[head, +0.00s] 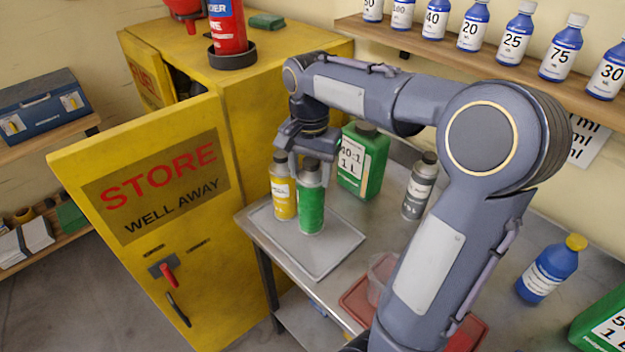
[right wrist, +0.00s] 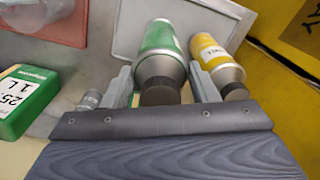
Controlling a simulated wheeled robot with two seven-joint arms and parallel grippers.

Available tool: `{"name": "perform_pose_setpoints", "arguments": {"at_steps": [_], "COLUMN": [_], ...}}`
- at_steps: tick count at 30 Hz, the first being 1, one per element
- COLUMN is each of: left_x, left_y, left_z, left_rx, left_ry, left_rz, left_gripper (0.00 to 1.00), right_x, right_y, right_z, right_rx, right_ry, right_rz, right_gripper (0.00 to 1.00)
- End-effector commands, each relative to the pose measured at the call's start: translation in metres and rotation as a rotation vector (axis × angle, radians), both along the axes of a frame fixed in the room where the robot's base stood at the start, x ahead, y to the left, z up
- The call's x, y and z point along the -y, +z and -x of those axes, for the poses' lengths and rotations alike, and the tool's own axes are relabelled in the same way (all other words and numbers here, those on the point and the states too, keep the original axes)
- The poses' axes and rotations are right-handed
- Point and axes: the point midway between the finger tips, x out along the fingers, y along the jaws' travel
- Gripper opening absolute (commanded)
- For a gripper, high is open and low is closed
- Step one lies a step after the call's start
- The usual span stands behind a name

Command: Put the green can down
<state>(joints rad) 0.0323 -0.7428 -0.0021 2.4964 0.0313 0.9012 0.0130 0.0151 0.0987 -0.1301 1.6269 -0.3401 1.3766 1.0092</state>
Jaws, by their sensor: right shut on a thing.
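The green can (head: 311,205) is upright, over or on the grey tray (head: 322,262) on the metal bench. I cannot tell whether its base touches the tray. My right gripper (head: 306,163) is shut on it from above, near its grey top. In the right wrist view the green can (right wrist: 160,42) lies between the two fingers of my right gripper (right wrist: 162,76). A yellow can (head: 283,197) stands on the tray just left of the green one. It also shows in the right wrist view (right wrist: 213,55), close beside the right-hand finger. My left gripper is not in view.
A green jug (head: 372,172) and a grey bottle (head: 417,192) stand behind and right of the tray. A red tray (head: 357,300) with a clear cup lies to its front right. The yellow cabinet's open door (head: 150,245) stands at left. The grey tray's front is bare.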

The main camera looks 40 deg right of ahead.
Motion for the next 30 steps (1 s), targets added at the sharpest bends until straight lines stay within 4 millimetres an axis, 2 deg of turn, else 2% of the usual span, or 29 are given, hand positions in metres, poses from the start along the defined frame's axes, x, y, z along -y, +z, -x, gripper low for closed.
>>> {"name": "perform_pose_setpoints", "arguments": {"at_steps": [6, 12, 24, 25, 30], "left_x": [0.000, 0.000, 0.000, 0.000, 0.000], "left_y": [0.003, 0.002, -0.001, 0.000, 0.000], "left_z": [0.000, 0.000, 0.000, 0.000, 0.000], "left_rx": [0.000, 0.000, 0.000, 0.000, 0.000], "left_ry": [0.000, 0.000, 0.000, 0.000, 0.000], "left_rz": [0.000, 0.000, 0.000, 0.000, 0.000], "left_gripper": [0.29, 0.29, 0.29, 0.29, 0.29], "right_x": [0.012, 0.010, 0.010, 0.010, 0.010], "right_y": [-0.018, -0.043, -0.048, -0.048, -0.047], "right_z": [-0.005, -0.005, -0.005, -0.005, -0.005], "right_rx": [-0.004, -0.001, 0.001, 0.001, 0.001], "right_ry": [-0.002, 0.000, 0.000, 0.000, 0.000], "right_rz": [0.000, 0.000, 0.000, 0.000, 0.000], "right_gripper": [0.17, 0.17, 0.17, 0.56, 0.75]}}
